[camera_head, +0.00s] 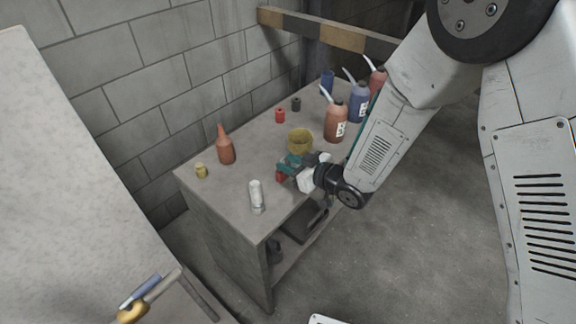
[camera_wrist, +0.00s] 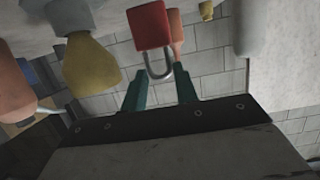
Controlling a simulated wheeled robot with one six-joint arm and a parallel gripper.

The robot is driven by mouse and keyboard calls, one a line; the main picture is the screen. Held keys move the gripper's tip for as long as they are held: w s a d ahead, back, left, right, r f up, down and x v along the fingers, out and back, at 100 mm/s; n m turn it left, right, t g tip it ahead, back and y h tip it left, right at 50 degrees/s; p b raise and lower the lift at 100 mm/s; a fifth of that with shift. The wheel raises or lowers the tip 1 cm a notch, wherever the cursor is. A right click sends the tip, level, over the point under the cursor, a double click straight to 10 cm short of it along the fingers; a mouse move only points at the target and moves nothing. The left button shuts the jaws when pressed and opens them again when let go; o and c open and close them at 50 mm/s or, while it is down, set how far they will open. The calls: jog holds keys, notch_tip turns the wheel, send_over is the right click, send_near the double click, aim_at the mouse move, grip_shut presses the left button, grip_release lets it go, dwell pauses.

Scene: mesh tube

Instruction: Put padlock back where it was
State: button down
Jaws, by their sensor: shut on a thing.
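My gripper (camera_head: 287,165) is over the near right part of the grey table (camera_head: 240,205), with its teal fingers pointing left in the head view. It is shut on a red padlock (camera_head: 281,176). In the wrist view the padlock (camera_wrist: 151,26) hangs from its grey shackle, which lies between the two teal fingers; this picture looks upside down. In the head view only a small red patch of the padlock shows under the fingers. I cannot tell whether it touches the tabletop.
A brown bottle (camera_head: 225,146) and small yellow item (camera_head: 201,170) stand left. Bottles with spouts (camera_head: 335,123) line the back right. The left-middle tabletop is clear.

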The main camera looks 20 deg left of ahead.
jog(key=f, duration=0.2)
jog(key=w+f, duration=0.1)
jog(key=shift+a+f, duration=0.35)
jog(key=shift+s+a, duration=0.15)
jog(key=c, duration=1.1)
grip_release()
jog(key=shift+f, duration=0.1)
jog(key=shift+r, duration=0.2)
jog(key=v, duration=1.2)
